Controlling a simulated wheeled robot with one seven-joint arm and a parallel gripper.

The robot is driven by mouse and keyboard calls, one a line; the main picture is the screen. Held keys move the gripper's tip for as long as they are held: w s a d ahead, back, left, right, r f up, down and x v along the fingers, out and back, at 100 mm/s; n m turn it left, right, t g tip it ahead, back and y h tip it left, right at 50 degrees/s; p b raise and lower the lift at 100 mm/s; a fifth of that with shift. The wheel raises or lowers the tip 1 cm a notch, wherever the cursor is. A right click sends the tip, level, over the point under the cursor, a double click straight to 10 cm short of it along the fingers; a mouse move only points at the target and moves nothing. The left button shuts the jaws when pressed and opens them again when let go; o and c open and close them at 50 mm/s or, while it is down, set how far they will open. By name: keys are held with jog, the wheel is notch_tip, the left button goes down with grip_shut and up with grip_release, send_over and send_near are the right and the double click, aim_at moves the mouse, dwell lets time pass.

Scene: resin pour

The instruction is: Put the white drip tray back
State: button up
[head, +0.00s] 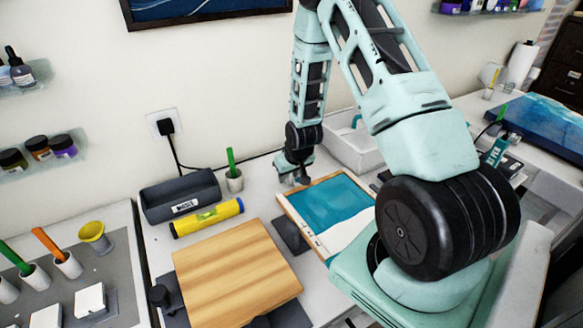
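A white open-topped box (343,149) stands at the back against the wall, partly hidden by my arm. I cannot tell whether it is the drip tray; no other clear white tray shows. My gripper (296,180) points down at the far left corner of a wood-edged panel (330,203) with teal and white on top. It is left of and in front of the white box. The fingers are small and dark, so their opening and any contact with the panel are unclear.
A grey bin (180,196), a yellow level (207,218) and a cup with a green stick (234,181) stand left of my gripper. A wooden board (237,272) lies in front. Cups and white blocks crowd the left table (125,270). A blue panel (545,122) lies far right.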

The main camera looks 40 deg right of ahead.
jog(key=b+v, duration=0.3)
jog(key=v, duration=0.9)
jog(key=s+a+r+n+g+y, duration=0.1)
jog(key=s+a+r+n, duration=0.2)
jog(key=a, duration=0.8)
jog(key=s+a+r+n+g+y, duration=0.1)
jog(key=s+a+r+n, duration=0.15)
jog(key=a, duration=0.85)
jog(key=s+a+r+n+g, duration=0.1)
jog(key=s+a+r+n, duration=0.1)
jog(key=s+a, duration=0.4)
jog(key=s+a+r+n+g, duration=0.1)
jog(key=s+a+r+n, duration=0.1)
jog(key=s+a, duration=0.4)
jog(key=s+n, duration=0.1)
jog(key=s, duration=0.3)
jog(key=shift+s+r, duration=0.3)
jog(key=shift+s, duration=0.05)
jog(key=shift+a, duration=0.15)
jog(key=shift+f+b, duration=0.95)
jog(key=shift+f, duration=0.1)
